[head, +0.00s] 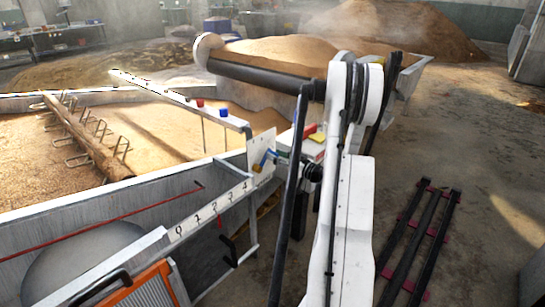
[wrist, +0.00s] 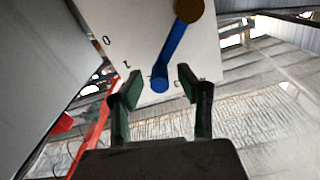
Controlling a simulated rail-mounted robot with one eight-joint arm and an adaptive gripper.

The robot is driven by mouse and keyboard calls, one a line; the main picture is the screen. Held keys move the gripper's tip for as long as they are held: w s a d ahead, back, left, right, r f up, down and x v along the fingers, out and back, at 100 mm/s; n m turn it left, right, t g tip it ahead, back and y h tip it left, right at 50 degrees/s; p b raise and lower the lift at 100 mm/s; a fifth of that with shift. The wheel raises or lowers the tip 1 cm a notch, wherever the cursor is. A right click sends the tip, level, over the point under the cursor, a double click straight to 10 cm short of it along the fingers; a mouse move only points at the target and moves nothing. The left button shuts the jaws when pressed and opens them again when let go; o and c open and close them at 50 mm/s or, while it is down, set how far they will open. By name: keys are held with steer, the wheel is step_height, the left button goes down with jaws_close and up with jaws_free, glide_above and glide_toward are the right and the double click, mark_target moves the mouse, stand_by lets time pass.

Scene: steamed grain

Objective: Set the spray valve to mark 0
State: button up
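The spray valve is a blue lever (wrist: 172,52) on a round brass-coloured hub (wrist: 188,9), mounted on a white panel (wrist: 135,25). Dark marks run along the panel's lower edge; mark 0 (wrist: 105,40) is at the left, with 1 (wrist: 126,64) beside it. The lever points down and slightly left, its tip right of mark 1 near the middle marks, which are partly hidden. My gripper (wrist: 158,80) is open, one finger on each side of the lever's tip, with visible gaps. In the head view the panel (head: 261,143) and blue lever (head: 262,161) appear small.
A metal trough (head: 130,205) with a numbered rail (head: 210,210) lies at the left. A white beam (head: 180,100) with red and blue knobs extends above it. Grain heaps (head: 385,30) stand behind. A dark rack (head: 420,240) lies on the otherwise open floor at right.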

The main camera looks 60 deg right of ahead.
steer(key=shift+w+d, duration=0.15)
steer(key=shift+w, duration=0.95)
jaws_close()
